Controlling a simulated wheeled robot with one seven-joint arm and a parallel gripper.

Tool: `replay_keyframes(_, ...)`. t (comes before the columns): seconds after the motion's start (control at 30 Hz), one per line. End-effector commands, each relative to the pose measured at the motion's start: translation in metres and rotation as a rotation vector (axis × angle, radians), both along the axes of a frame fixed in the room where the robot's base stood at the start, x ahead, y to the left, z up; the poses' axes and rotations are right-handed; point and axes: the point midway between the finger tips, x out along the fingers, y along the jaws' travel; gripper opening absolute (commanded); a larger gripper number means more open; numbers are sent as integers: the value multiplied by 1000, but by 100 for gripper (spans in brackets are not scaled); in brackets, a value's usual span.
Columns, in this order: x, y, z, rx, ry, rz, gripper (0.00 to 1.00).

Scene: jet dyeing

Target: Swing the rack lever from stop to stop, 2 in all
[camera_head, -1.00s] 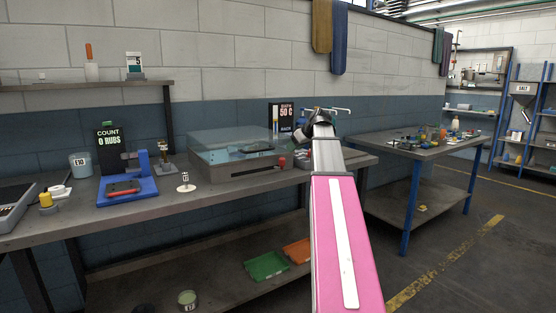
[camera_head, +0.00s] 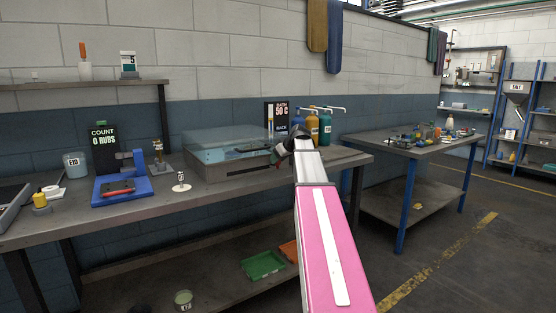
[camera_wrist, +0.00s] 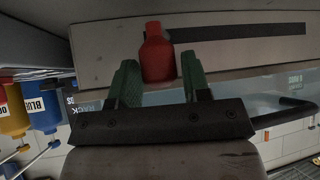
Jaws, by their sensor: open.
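The rack lever's red knob (camera_wrist: 155,50) stands at one end of a dark slot (camera_wrist: 240,32) in the bath's front panel. In the wrist view my gripper (camera_wrist: 159,68) is open, its green fingers on either side of the knob. I cannot tell whether they touch it. In the head view my gripper (camera_head: 278,156) is at the right front of the clear-lidded dye bath (camera_head: 215,172) and mostly hides the knob. The slot runs left from there.
Blue and yellow dispenser bottles (camera_head: 312,128) stand just behind my arm, right of the bath. A small white-based item (camera_head: 181,186) and a blue rubbing device (camera_head: 125,190) stand left on the bench. A second table (camera_head: 440,150) is at the right.

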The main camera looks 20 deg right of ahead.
Motion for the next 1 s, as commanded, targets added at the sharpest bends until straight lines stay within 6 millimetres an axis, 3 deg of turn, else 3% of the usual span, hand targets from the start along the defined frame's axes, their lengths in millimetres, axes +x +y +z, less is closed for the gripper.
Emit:
replay_keyframes(0.07,0,0,0,0,0,0,44)
replay_keyframes(0.2,0,0,0,0,0,0,0)
replay_keyframes(0.67,-11,11,0,0,1,-50,0)
replay_keyframes(1.0,-34,46,-1,0,1,-195,0)
